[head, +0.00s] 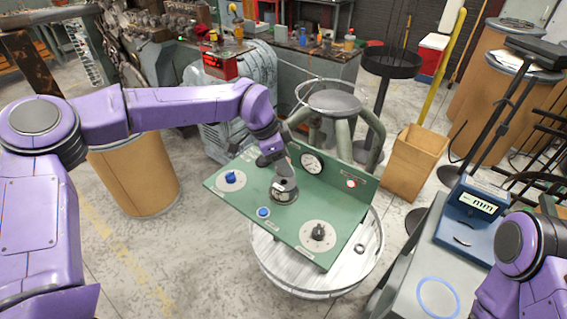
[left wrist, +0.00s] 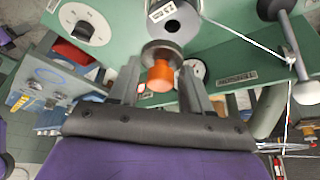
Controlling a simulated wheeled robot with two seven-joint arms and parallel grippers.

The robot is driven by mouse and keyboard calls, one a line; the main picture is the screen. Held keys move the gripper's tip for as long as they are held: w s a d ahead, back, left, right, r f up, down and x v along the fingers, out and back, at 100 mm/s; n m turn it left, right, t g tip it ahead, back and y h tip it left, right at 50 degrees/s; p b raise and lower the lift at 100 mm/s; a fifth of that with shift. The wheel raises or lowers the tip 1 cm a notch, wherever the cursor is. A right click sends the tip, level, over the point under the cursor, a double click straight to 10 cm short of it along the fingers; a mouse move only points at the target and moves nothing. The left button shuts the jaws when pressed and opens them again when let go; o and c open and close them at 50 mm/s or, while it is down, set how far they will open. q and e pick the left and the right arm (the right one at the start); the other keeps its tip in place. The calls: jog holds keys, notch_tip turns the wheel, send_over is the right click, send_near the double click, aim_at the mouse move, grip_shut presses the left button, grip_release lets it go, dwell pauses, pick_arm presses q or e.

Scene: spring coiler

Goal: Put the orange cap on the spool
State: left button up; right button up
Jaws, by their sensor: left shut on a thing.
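The orange cap (left wrist: 160,76) sits between the two fingers of my left gripper (left wrist: 160,84) in the left wrist view, and the fingers are shut on it. A dark round disc lies right behind the cap. The grey spool (left wrist: 174,22) with a white label is just beyond; whether the cap touches it I cannot tell. In the head view my left gripper (head: 272,160) is just above and behind the spool (head: 284,190), which stands on the green panel. The cap is hidden there. My right arm shows at the lower right, its gripper out of view.
A white wire (left wrist: 245,38) runs from the spool area to a grey post.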

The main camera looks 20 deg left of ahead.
pick_arm(q)
jog(key=f, duration=0.3)
jog(key=w+f+p, duration=0.1)
jog(key=shift+a+f, duration=0.2)
jog(key=shift+a, duration=0.1)
jog(key=shift+f, duration=0.1)
jog(key=shift+f+b, duration=0.45)
jog(key=shift+b, duration=0.05)
jog(key=o, duration=1.2)
jog(key=shift+r, duration=0.1)
jog(key=shift+r, duration=0.1)
